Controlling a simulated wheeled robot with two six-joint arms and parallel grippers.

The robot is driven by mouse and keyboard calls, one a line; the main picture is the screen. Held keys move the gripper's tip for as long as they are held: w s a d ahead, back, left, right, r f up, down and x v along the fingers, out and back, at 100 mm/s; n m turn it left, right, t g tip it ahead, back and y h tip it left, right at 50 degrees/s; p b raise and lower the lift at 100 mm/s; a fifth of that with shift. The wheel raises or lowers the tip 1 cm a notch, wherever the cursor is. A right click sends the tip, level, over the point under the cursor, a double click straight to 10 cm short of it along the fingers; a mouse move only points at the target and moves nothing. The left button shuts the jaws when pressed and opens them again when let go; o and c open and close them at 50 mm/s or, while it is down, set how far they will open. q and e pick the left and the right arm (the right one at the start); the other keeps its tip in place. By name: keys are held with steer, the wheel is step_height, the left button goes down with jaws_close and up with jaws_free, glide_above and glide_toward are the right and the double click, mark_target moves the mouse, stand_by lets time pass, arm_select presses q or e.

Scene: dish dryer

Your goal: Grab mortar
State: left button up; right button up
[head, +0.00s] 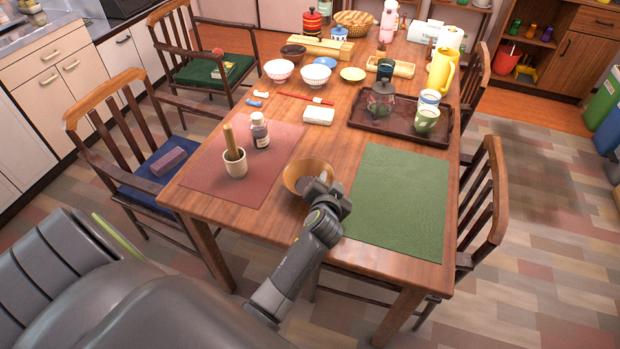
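A white mortar-like cup (236,169) with a wooden pestle (230,140) leaning in it stands upright on the red placemat at the left front of the table. A brown bowl (297,172) stands at the table's front middle. My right gripper is not in view.
A labelled bottle (260,131) stands close behind the cup on the red placemat (205,175). A green placemat (395,205) lies bare at right. A dark tray (362,113) with a teapot and cups is behind it. Chairs flank the table (330,150).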

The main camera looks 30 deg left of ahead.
arm_select(q)
steer(key=shift+s+d+r, duration=0.15)
steer(key=shift+s+d, duration=0.05)
steer(key=shift+s, duration=0.05)
steer(key=shift+s+d+r, duration=0.1)
steer(key=shift+s+r, duration=0.05)
steer(key=shift+r, duration=0.05)
steer(key=shift+c, duration=0.8)
steer(key=shift+f, duration=0.2)
jaws_close()
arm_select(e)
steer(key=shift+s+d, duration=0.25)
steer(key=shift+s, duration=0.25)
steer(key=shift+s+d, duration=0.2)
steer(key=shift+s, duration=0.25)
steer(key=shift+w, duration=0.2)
